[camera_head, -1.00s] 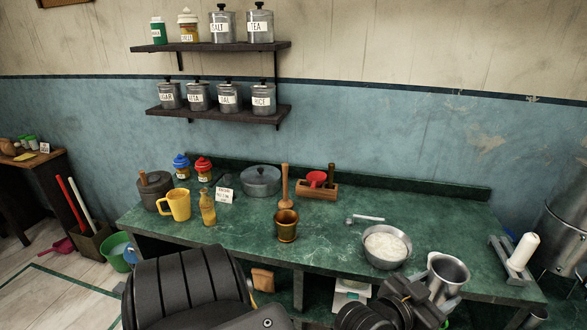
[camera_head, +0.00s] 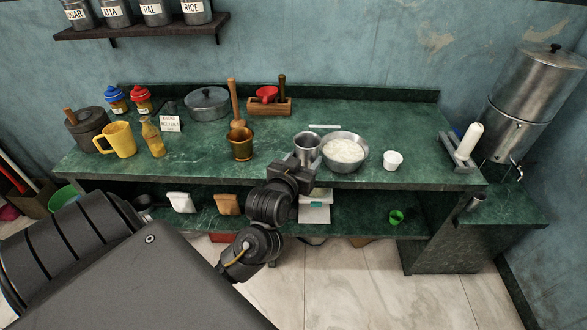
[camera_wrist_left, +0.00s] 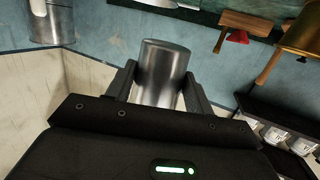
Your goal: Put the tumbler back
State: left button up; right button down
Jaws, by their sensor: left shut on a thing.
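The steel tumbler (camera_head: 307,147) is held in my left gripper (camera_head: 297,165), just left of the bowl of white contents in the head view. The gripper is shut on it. In the left wrist view the tumbler (camera_wrist_left: 164,72) shows between the two fingers (camera_wrist_left: 160,92), with wall behind it. In the head view it overlaps the green counter (camera_head: 210,165) near its front edge; its height above the counter cannot be told. The gripper hides its lower part. My right gripper is not in view.
The bowl (camera_head: 345,153) and a white cup (camera_head: 393,160) are right of the tumbler; a brass mortar (camera_head: 241,144) is left. A rack with a white cylinder (camera_head: 462,146) and a steel water dispenser (camera_head: 522,105) stand right. Counter between cup and rack is clear.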

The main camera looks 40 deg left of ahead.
pick_arm(q)
jog(key=w+a+f, duration=0.2)
jog(key=a+f, duration=0.1)
jog(key=w+a+f, duration=0.2)
jog(key=w+a, duration=0.1)
jog(key=w+a+f+p, duration=0.1)
jog(key=w+a+f, duration=0.2)
jog(key=a, duration=0.1)
jog(key=shift+a+f, duration=0.1)
jog(key=shift+f, duration=0.2)
jog(key=shift+w+a+f, duration=0.3)
jog(key=shift+a+f, duration=0.15)
jog(key=shift+f, duration=0.25)
notch_tip(320, 180, down, 2)
jog(key=shift+f+p, duration=0.15)
jog(key=shift+p, duration=0.3)
jog(key=shift+f, duration=0.25)
jog(key=shift+d, duration=0.1)
